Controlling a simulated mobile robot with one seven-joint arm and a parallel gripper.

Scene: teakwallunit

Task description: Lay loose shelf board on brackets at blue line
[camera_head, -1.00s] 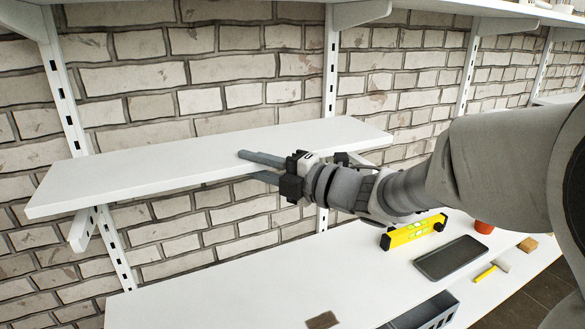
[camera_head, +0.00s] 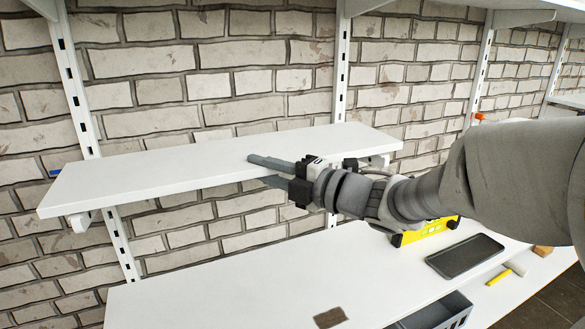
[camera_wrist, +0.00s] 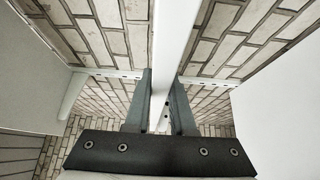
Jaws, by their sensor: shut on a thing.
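The loose white shelf board (camera_head: 150,172) is level in front of the brick wall. My gripper (camera_head: 259,170) is shut on its front edge right of the middle, one finger above and one below. In the wrist view the board (camera_wrist: 172,45) runs edge-on between both fingers (camera_wrist: 164,100). A short blue line (camera_head: 55,172) shows on the wall at the left, just above the board's back edge. The left bracket (camera_head: 80,222) shows under the board's left end, and a right bracket (camera_head: 380,160) under its right end. I cannot tell whether the board touches them.
A lower white shelf (camera_head: 220,285) holds a yellow spirit level (camera_head: 425,232), a dark tablet (camera_head: 464,257), a brown block (camera_head: 330,317) and a grey bin (camera_head: 440,312). Another white shelf with brackets (camera_head: 510,18) hangs above at the right.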

